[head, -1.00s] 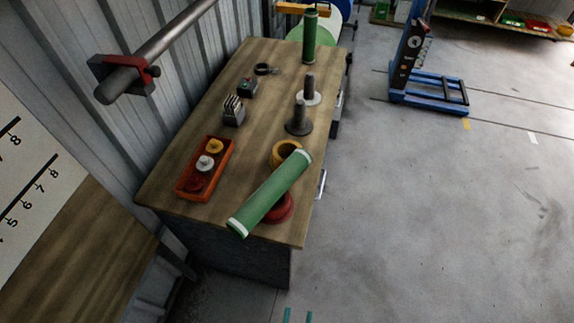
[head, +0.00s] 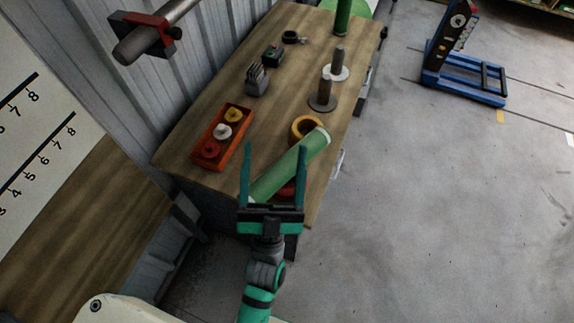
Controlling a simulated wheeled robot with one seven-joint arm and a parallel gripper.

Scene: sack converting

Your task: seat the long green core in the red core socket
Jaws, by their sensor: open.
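A long green core (head: 292,164) with pale ends lies aslant near the front of the wooden bench, its far end by a yellow ring. A red round piece, seemingly the red core socket (head: 288,189), shows partly beneath it; the core and my gripper hide the rest. The core is not upright in it. My gripper (head: 275,148) is open and empty, its teal fingers pointing away over the bench front. In the picture the fingers straddle the core's near part; I cannot tell their height above it.
The yellow ring (head: 296,129) and dark and white spindle bases (head: 322,104) stand beyond the core. An orange tray (head: 239,154) of small spools is at left. Another green core (head: 342,18) stands upright at the far end.

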